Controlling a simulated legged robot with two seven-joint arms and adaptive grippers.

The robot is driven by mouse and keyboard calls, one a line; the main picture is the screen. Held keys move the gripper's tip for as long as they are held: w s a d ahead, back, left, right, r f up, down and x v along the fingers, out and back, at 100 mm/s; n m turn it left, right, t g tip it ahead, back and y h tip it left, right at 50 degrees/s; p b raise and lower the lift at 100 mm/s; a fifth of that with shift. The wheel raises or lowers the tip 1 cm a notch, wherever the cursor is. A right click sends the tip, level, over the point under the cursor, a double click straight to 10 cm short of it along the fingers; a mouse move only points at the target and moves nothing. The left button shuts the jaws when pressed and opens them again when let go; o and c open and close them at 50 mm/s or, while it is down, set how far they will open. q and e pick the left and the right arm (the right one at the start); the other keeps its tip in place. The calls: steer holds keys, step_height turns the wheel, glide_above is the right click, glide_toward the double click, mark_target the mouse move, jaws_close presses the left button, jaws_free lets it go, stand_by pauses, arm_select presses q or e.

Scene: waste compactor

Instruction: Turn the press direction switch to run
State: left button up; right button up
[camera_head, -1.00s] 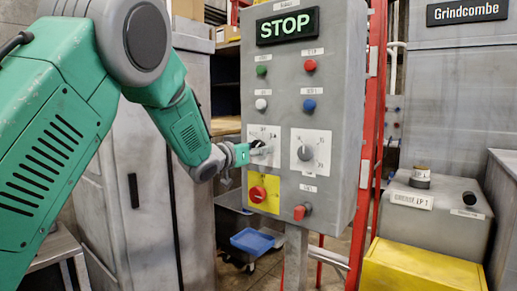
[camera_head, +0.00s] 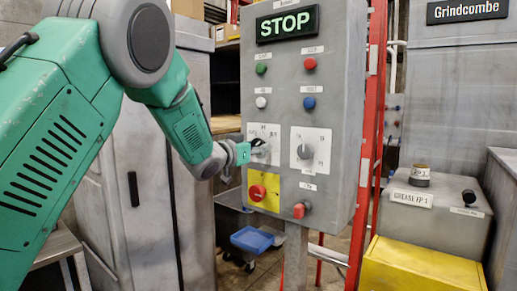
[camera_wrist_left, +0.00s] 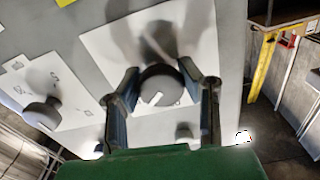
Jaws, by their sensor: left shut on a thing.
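The grey control panel (camera_head: 340,120) stands upright with a lit STOP sign (camera_head: 287,25) at its top. My left gripper (camera_head: 254,150) is at the left rotary switch (camera_head: 262,147) on a white plate. In the left wrist view the two fingers of my left gripper (camera_wrist_left: 163,90) are on either side of the round dark knob (camera_wrist_left: 161,84), shut on it; a white mark shows on the knob. A second rotary switch (camera_head: 304,152) sits to the right on its own white plate. The plate lettering is too small to read. My right gripper is not in view.
A red emergency button (camera_head: 257,193) on a yellow plate is just below my left gripper. A red switch (camera_head: 300,210) is at the panel's lower right. Green, red, white and blue buttons sit above. A yellow box (camera_head: 420,268) stands at the right.

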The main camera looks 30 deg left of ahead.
arm_select(q)
steer(key=o, duration=1.2)
steer(key=shift+o, duration=0.2)
steer(key=shift+a, duration=0.1)
steer(key=shift+s, duration=0.1)
steer(key=shift+s, duration=0.25)
steer(key=s+a, duration=0.1)
steer(key=s, duration=1)
steer(key=shift+f, duration=0.1)
